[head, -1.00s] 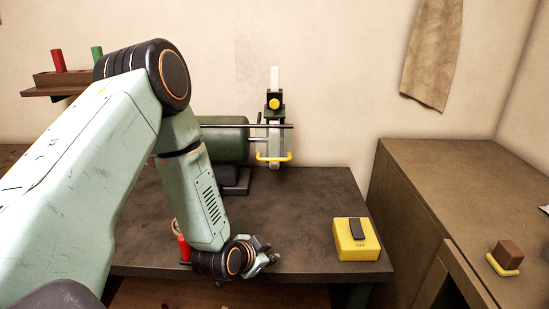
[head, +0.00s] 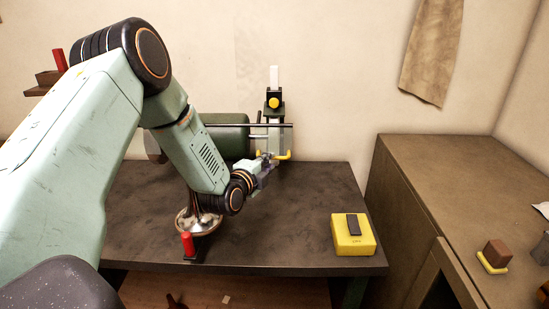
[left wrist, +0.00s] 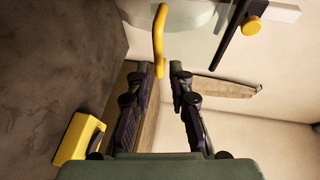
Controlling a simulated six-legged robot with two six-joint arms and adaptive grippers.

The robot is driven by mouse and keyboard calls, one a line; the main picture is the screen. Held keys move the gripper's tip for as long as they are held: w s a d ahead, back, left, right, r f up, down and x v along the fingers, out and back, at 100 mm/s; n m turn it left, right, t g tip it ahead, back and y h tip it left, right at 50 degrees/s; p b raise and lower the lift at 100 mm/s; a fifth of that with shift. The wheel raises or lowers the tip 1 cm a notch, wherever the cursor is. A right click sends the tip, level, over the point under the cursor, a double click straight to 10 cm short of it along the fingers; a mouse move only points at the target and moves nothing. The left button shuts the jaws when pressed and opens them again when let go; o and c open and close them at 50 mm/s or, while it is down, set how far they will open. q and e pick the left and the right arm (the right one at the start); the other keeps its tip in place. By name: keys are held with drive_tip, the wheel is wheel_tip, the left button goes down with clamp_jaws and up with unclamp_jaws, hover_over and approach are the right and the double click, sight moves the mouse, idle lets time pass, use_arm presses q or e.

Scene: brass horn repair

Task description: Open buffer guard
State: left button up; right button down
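The buffer's green motor housing (head: 225,140) stands at the back of the dark bench, partly hidden by my left arm. To its right is the guard, with a yellow handle (head: 287,156) low at the front and a yellow knob (head: 273,103) above. My left gripper (head: 267,160) is at the left part of the handle. In the left wrist view the gripper (left wrist: 163,72) is open, and the yellow handle (left wrist: 159,38) lies just ahead, its lower end between the fingertips. I cannot tell whether they touch. My right gripper is not in view.
A yellow box with a dark top piece (head: 353,235) stands at the bench's front right. A shallow metal dish (head: 198,222) and a red-handled item (head: 187,244) are below my left arm. A brown cabinet (head: 440,180) stands right. The bench middle is clear.

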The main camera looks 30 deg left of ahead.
use_arm(q)
drive_tip(key=x, duration=0.5)
drive_tip(key=shift+s+a+f, duration=0.1)
drive_tip(key=shift+a+f, duration=0.1)
drive_tip(key=shift+a, duration=0.15)
drive_tip(key=shift+d+r, duration=0.2)
drive_tip(key=shift+d, duration=0.15)
drive_tip(key=shift+a+f, duration=0.15)
drive_tip(key=shift+a, duration=0.1)
drive_tip(key=c, duration=0.4)
clamp_jaws()
drive_tip(key=shift+d, duration=0.1)
